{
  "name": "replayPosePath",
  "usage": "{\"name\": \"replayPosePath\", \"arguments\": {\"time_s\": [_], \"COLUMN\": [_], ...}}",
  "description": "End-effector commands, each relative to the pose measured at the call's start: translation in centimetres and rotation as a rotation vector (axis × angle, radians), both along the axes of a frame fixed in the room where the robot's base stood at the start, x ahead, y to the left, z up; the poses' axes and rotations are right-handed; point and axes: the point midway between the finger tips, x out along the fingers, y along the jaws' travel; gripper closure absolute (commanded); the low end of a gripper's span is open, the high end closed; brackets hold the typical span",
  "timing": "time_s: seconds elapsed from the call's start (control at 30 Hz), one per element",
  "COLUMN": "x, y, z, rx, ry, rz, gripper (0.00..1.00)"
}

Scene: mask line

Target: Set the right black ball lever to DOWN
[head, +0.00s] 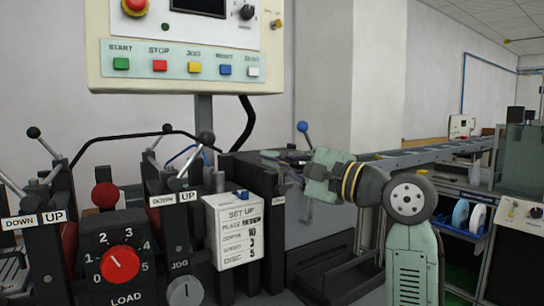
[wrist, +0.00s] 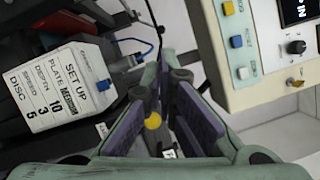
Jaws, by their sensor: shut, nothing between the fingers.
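Black ball levers stand on the dark machine in the head view. The rightmost black ball (head: 206,138) sits on a rod rising above the right DOWN/UP plate (head: 174,198); its rod leans up and to the right, toward the UP side. Another, smaller black ball (head: 167,128) is just left of it. My gripper (head: 274,157) is to the right of these balls, apart from them, pointing left. In the wrist view my gripper (wrist: 172,75) has its purple-padded fingers shut with nothing held. I cannot make out the lever clearly in the wrist view.
A blue-ball lever (head: 303,126) stands behind my gripper. A white SET UP card box (head: 236,229) sits below and left of it. The button panel (head: 188,66) hangs above. A LOAD dial (head: 121,265) and another black ball (head: 33,132) are at left.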

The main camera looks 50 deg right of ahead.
Motion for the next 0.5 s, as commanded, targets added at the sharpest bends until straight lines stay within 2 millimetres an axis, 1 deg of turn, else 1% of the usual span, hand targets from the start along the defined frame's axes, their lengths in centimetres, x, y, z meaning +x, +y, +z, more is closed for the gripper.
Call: {"name": "replayPosePath", "arguments": {"time_s": [0.03, 0.1, 0.3, 0.4, 0.5], "x": [1.2, 2.8, 6.8, 6.7, 6.8], "y": [0.2, 0.3, 0.7, 2.4, 3.5], "z": [0.4, 0.6, 1.0, 1.6, 1.9], "rx": [0.0, 0.0, 0.0, -0.005, -0.003], "ry": [0.003, 0.003, 0.002, 0.0, 0.001], "rz": [0.002, 0.001, 0.002, -0.002, -0.003], "gripper": [1.0, 1.0, 1.0, 1.0, 1.0]}}
